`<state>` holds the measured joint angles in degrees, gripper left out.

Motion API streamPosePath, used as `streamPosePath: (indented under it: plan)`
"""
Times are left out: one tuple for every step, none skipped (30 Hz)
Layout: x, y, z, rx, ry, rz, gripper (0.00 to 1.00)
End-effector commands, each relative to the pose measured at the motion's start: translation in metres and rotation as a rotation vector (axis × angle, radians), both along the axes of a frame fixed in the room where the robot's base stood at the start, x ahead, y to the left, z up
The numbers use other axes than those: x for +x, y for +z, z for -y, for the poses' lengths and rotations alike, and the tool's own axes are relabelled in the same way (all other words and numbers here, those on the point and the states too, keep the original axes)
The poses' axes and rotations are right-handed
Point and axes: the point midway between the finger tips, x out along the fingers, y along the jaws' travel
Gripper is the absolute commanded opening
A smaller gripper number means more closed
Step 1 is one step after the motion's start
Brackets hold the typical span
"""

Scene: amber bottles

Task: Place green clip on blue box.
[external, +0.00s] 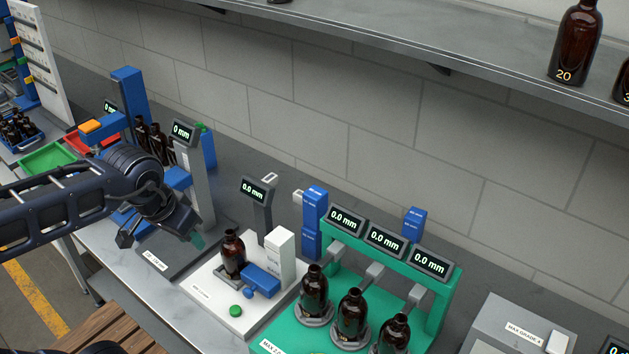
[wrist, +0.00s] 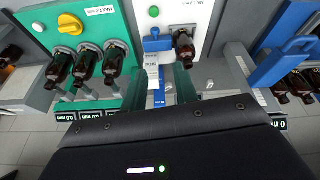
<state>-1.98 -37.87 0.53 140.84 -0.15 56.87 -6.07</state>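My gripper (wrist: 160,88) is open, with its two teal fingertips apart and nothing clearly held between them. In the external view my gripper (external: 165,238) hangs over the bench, left of the white station. I cannot surely tell a green clip; a small green piece (external: 22,60) on the rack at the far left may be one. Blue boxes (external: 313,208) stand stacked behind the white station, and another blue box (external: 413,222) is behind the green station. In the wrist view a blue box (wrist: 157,100) shows partly between the fingers.
The white station (external: 210,291) holds an amber bottle (external: 232,254) and a blue clamp (external: 262,281). The green station (external: 285,335) holds several bottles beneath gauges. A green tray (external: 46,158) and red tray (external: 92,143) lie at left. A grey shelf (external: 430,55) runs above.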

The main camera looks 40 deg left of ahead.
Motion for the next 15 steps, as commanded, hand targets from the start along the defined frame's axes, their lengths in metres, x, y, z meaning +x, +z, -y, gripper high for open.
streamPosePath:
  plan:
    - [-0.01, -0.005, 0.004, 0.011, -0.04, 0.014, 0.3]
    - [-0.014, -0.007, 0.006, 0.018, -0.058, 0.021, 0.3]
    - [-0.019, -0.011, 0.007, 0.026, -0.081, 0.029, 0.3]
    - [-0.022, -0.013, 0.008, 0.031, -0.095, 0.034, 0.3]
    - [-0.025, -0.014, 0.009, 0.036, -0.109, 0.039, 0.3]
    - [-0.027, -0.016, 0.01, 0.04, -0.122, 0.043, 0.3]
    - [-0.029, -0.017, 0.011, 0.043, -0.129, 0.045, 0.3]
    - [-0.03, -0.018, 0.011, 0.044, -0.134, 0.046, 0.3]
    - [-0.031, -0.019, 0.012, 0.046, -0.14, 0.047, 0.3]
    - [-0.031, -0.019, 0.012, 0.047, -0.142, 0.048, 0.3]
    - [-0.031, -0.019, 0.012, 0.047, -0.143, 0.048, 0.3]
    - [-0.031, -0.019, 0.012, 0.048, -0.144, 0.048, 0.3]
    - [-0.031, -0.019, 0.012, 0.047, -0.143, 0.048, 0.3]
    - [-0.031, -0.019, 0.012, 0.047, -0.143, 0.048, 0.3]
    - [-0.031, -0.019, 0.012, 0.047, -0.143, 0.048, 0.3]
